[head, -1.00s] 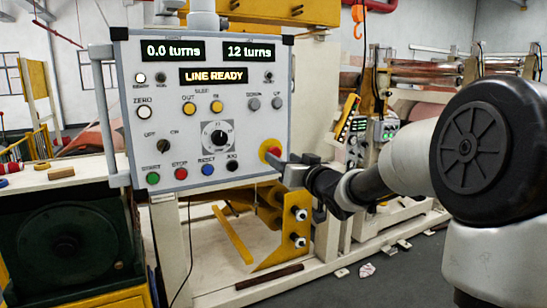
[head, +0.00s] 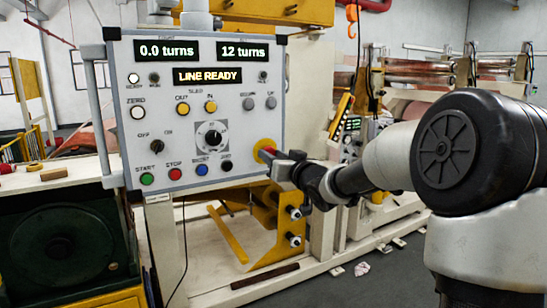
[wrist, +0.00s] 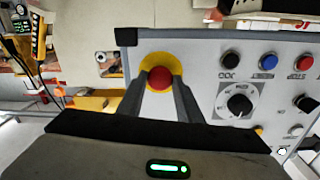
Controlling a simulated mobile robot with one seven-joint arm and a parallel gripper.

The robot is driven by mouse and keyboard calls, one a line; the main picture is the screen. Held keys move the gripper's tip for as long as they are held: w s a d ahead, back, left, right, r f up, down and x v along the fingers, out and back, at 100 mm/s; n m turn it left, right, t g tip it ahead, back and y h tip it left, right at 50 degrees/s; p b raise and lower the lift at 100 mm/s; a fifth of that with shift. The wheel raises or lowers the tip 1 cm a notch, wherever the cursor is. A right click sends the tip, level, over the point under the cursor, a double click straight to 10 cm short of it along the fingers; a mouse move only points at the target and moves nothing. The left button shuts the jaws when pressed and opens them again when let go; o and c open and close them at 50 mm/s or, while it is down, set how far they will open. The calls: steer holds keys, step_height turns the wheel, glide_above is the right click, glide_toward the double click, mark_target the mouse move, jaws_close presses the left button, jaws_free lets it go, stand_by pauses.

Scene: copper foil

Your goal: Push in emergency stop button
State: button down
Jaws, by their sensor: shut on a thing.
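The emergency stop button is a red round knob (wrist: 160,78) on a yellow ring, at the panel edge nearest my arm. In the head view its yellow ring (head: 264,145) shows at the panel's lower right, with the red knob partly hidden by my fingers. My gripper (head: 272,157) reaches it from the right. In the wrist view the two grey fingers of my gripper (wrist: 161,75) stand on either side of the red knob, shut on it. The control panel (head: 225,125) is light grey; its displays read "0.0 turns", "12 turns" and "LINE READY".
A row of green, red, blue and black buttons (head: 175,174) and a black dial (head: 212,138) sit left of the emergency stop. A white machine frame with yellow brackets (head: 275,225) stands below the panel. Grey floor (head: 385,275) is open at the lower right.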

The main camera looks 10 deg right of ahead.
steer(key=shift+w+a, duration=0.2)
steer(key=shift+w, duration=0.2)
steer(key=c, duration=1.3)
jaws_free()
steer(key=shift+w, duration=0.1)
steer(key=shift+o, duration=0.2)
steer(key=v, duration=1.7)
steer(key=shift+s, duration=0.3)
steer(key=shift+w+r, duration=0.1)
